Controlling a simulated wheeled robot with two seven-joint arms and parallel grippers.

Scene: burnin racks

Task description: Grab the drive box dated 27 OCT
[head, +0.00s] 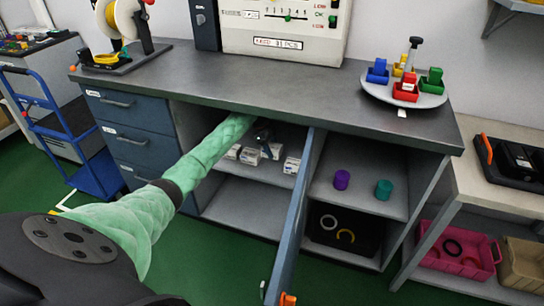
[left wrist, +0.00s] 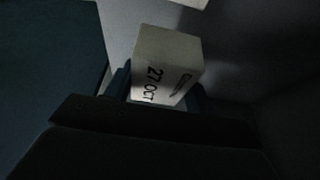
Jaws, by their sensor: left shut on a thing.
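A white drive box (left wrist: 167,65) fills the middle of the left wrist view, with "27 OCT" printed on its face. My left gripper (left wrist: 163,92) is shut on it, one blue-grey finger at each side. In the head view my left gripper (head: 263,138) is inside the open cabinet, at the upper shelf (head: 260,171). Several white boxes (head: 291,165) show around it there, partly hidden by the gripper and arm. I cannot tell from the left wrist view whether the held box touches the shelf. My right gripper is not in view.
The open cabinet door (head: 290,225) stands out just right of my left arm. The counter edge (head: 300,122) runs above it. Purple (head: 342,180) and teal (head: 383,190) cylinders stand in the right compartment. A blue trolley (head: 75,150) stands at the left.

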